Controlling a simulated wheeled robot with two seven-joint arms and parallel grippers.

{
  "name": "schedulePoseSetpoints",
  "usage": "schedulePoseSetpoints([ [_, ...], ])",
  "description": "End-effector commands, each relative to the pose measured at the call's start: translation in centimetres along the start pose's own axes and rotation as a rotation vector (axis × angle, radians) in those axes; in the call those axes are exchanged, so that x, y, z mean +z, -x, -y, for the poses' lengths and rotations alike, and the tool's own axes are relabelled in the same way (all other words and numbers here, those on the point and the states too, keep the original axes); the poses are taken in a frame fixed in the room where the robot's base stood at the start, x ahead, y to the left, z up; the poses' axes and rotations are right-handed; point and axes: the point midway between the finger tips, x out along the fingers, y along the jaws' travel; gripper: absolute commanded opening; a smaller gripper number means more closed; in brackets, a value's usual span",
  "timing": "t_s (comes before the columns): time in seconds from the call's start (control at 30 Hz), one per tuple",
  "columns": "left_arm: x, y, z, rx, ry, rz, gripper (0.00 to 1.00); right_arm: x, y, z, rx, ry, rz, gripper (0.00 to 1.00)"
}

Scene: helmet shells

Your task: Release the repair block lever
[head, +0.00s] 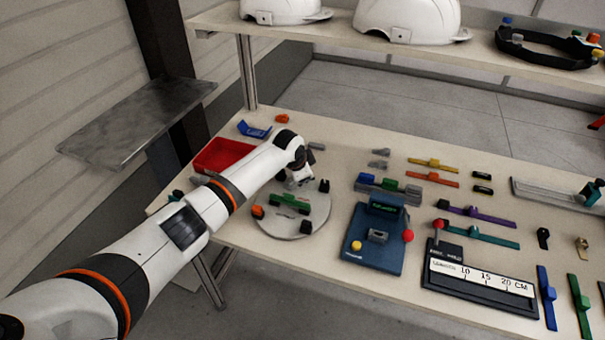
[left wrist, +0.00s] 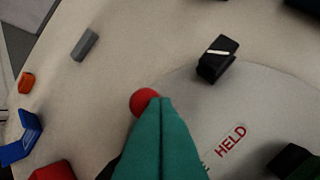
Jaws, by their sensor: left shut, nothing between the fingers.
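The round grey plate (head: 275,228) stands on the bench at centre left, with small black, green and orange blocks on it. In the left wrist view the plate (left wrist: 215,115) bears the red word HELD; a green marking beside it is mostly hidden. A red ball knob (left wrist: 144,101) shows at the tips of my left gripper (left wrist: 160,103), whose teal fingers are shut with nothing between them. The fingers hide part of the knob and whatever it sits on; contact is unclear. In the head view my left gripper (head: 300,180) is over the plate's far side.
A black block with a white stripe (left wrist: 217,58) stands at the plate's edge. A red tray (head: 222,155) and blue bracket (head: 253,130) lie beyond my left arm. A blue fixture (head: 375,255) and black ruler stand (head: 480,290) are to the right. White helmets sit on the shelf (head: 340,38).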

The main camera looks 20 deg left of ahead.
Motion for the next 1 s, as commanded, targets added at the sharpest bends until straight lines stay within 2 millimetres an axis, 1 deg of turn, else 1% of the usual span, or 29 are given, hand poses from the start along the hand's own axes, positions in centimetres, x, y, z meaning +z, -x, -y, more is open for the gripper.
schedulePoseSetpoints([
  [0.03,0.3,0.1,-0.2,0.015,0.04,-0.014,0.0,0.0,0.5,0.0,0.0,0.0,0.0,0.36],
  [0.13,0.2,-0.1,-0.6,0.047,0.12,-0.045,0.0,0.0,0.8,0.1,-0.001,0.0,0.0,0.36],
  [0.5,0.0,-0.6,-1.7,0.143,0.357,-0.139,0.0,0.0,0.9,0.2,-0.003,0.0,-0.001,0.36],
  [1.0,-0.3,-0.8,-2.2,0.144,0.357,-0.139,0.0,0.0,0.9,0.3,-0.003,0.0,-0.001,0.36],
])
